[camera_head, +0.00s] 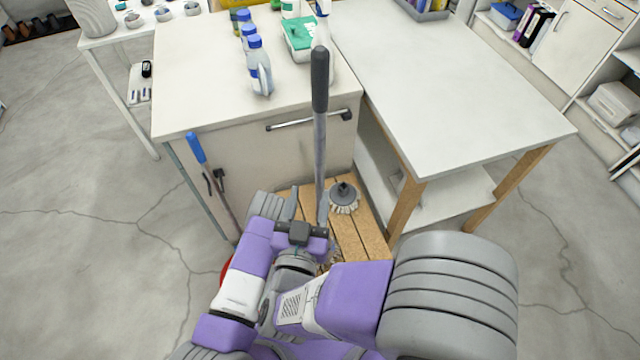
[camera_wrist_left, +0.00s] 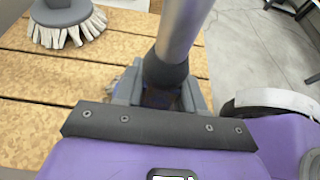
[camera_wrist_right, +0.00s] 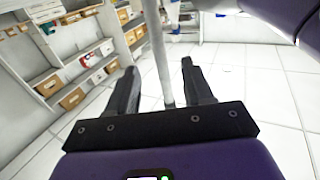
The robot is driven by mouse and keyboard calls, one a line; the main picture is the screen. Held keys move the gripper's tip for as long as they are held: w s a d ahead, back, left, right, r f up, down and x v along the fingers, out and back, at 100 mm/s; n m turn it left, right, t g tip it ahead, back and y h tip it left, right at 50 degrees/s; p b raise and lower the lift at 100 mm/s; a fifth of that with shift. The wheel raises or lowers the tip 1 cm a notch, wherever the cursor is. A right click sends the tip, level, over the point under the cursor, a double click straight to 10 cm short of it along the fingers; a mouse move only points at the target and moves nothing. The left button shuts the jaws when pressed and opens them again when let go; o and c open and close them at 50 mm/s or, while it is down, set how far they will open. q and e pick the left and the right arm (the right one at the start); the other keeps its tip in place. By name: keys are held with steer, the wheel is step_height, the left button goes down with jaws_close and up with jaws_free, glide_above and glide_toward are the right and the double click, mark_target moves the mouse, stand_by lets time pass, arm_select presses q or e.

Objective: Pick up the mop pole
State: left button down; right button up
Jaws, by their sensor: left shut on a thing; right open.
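The mop pole (camera_head: 319,135) stands nearly upright in front of the cabinet, a grey shaft with a dark grip on top. In the left wrist view, its lower shaft (camera_wrist_left: 183,28) ends in a dark collar held by my left gripper (camera_wrist_left: 160,95), low over the wooden slats. The left gripper is mostly hidden in the head view. My right gripper (camera_head: 308,208) is open higher on the pole. In the right wrist view, the pole (camera_wrist_right: 157,45) runs between the parted fingers of the right gripper (camera_wrist_right: 160,75). The mop's lower end is hidden by my arms.
A round brush (camera_head: 344,198) sits on the wooden slats (camera_head: 372,232) beside the pole. A blue-handled tool (camera_head: 196,148) leans at the cabinet's left side. Bottles (camera_head: 259,68) stand on the white cabinet top (camera_head: 215,95). A white table (camera_head: 450,75) stands at right.

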mark_target(319, 160)
steer(key=w, duration=0.3)
steer(key=w+d, duration=0.1)
steer(key=w, duration=0.1)
steer(key=shift+w, duration=0.2)
steer(key=w, duration=0.3)
steer(key=w+d, duration=0.1)
steer(key=w, duration=0.1)
steer(key=shift+w+r, duration=0.25)
steer(key=shift+w, duration=0.05)
jaws_close()
